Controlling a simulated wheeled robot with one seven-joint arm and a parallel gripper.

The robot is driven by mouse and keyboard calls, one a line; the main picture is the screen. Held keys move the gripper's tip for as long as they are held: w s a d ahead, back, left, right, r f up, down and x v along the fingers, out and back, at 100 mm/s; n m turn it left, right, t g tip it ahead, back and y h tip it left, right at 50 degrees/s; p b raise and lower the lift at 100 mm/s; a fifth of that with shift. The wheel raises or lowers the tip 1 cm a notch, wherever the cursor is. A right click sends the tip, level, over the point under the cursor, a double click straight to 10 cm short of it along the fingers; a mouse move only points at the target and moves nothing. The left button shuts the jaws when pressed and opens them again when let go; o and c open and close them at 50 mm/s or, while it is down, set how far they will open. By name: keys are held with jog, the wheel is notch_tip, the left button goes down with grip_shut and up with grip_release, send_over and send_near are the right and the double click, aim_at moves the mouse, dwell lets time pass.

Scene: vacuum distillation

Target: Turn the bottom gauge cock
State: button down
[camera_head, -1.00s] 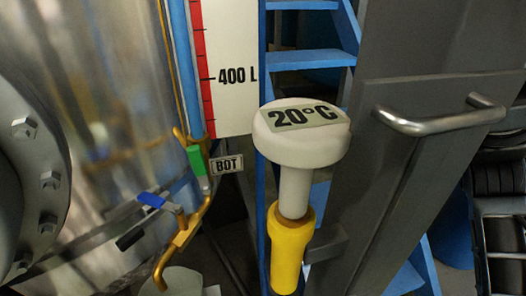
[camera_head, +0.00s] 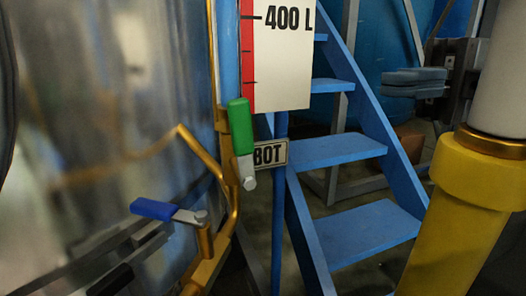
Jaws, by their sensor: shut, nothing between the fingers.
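The bottom gauge cock has a green handle (camera_head: 240,127) on a brass fitting, beside the "BOT" tag (camera_head: 270,155). The handle stands nearly upright, along the sight tube. My gripper (camera_head: 390,83) is at the upper right, its grey fingers pointing left and closed together with nothing between them. It is well apart from the cock, to the right of it and beyond the blue steps in the picture.
A blue-handled valve (camera_head: 155,209) sits on the brass pipe below left. The shiny tank (camera_head: 110,100) fills the left. Blue steps (camera_head: 335,150) stand right of the gauge board (camera_head: 285,75). A yellow-sleeved post (camera_head: 450,230) is close at right.

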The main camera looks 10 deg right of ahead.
aim_at(248, 99)
jog(key=shift+h, duration=0.4)
jog(key=x, duration=0.4)
jog(key=b+x, duration=0.1)
jog(key=x, duration=0.4)
jog(key=f+b+x, duration=0.1)
jog(key=x, duration=0.4)
jog(key=shift+w, duration=0.2)
jog(key=shift+a+r, duration=0.1)
jog(key=shift+r, duration=0.05)
jog(key=shift+s+a+r+t+h+p, duration=0.1)
jog(key=shift+a+r+t+h+p, duration=0.1)
jog(key=shift+a+h+p, duration=0.35)
jog(key=shift+s+a+r+t+h+p, duration=0.1)
jog(key=shift+r+h+p, duration=0.15)
jog(key=shift+h, duration=0.5)
jog(key=shift+s+a+t+h+p, duration=0.1)
jog(key=shift+a+t+h+p, duration=0.25)
jog(key=shift+a+h, duration=0.55)
jog(key=shift+s+a+f, duration=0.1)
jog(key=shift+s+a, duration=0.05)
jog(key=shift+a, duration=0.45)
